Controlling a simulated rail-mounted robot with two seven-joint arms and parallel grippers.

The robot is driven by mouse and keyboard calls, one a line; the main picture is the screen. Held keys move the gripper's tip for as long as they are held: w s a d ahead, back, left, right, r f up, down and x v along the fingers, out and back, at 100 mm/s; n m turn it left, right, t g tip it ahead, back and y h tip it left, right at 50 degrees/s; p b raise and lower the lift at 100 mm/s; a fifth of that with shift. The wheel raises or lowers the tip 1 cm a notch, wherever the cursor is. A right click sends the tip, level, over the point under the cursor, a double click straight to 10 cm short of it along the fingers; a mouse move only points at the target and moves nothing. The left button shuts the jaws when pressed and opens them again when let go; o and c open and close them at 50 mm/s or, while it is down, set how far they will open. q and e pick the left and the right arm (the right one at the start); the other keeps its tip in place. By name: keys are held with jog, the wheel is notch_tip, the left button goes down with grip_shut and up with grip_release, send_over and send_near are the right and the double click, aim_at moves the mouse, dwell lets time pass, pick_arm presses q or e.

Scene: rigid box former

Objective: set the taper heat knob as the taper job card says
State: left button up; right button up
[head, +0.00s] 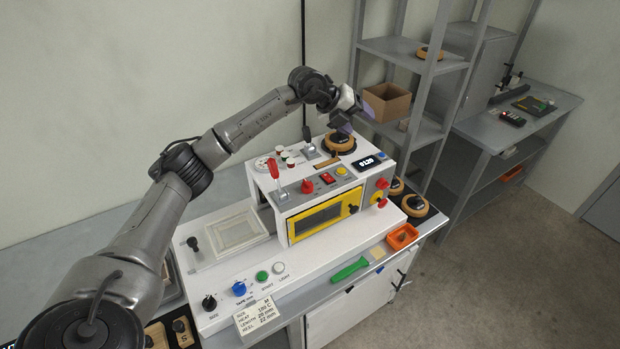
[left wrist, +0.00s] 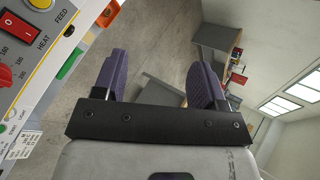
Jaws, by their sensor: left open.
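The red heat knob (head: 307,186) sits on the sloped top panel of the white machine, left of a red switch (head: 327,178). In the left wrist view part of the knob (left wrist: 4,77) shows at the left edge, beside the HEAT label and scale numbers; its pointer setting cannot be read. The job card (head: 259,315) stands at the machine's front left; its small HEAT line looks like 190 C. My left gripper (head: 352,122) is open and empty, above and behind the machine's right end, well away from the knob. My right gripper is not in view.
A red-handled lever (head: 274,172) rises left of the knob, and a yellow button (head: 341,171) lies right of the switch. A tape roll (head: 340,142) sits on top, below my left gripper. A cardboard box (head: 387,101) stands on the shelf behind.

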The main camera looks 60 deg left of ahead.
pick_arm(q)
jog(key=s+a+f+n+g+y, duration=0.2)
jog(key=s+a+f+n+g, duration=0.1)
jog(key=s+f+g, duration=0.1)
jog(key=n+g+y, duration=0.1)
jog(key=n+g, duration=0.4)
send_over(307, 182)
notch_tip(307, 182, down, 3)
notch_tip(307, 182, down, 12)
jog(key=shift+r+b, duration=0.1)
jog(key=shift+b, duration=0.55)
jog(key=shift+f, duration=0.6)
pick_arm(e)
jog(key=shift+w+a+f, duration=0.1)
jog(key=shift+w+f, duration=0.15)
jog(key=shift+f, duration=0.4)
pick_arm(q)
jog(key=shift+c, duration=0.4)
jog(key=shift+w, duration=0.1)
jog(key=c, duration=0.8)
jog(key=shift+r, duration=0.1)
jog(key=shift+c, duration=0.2)
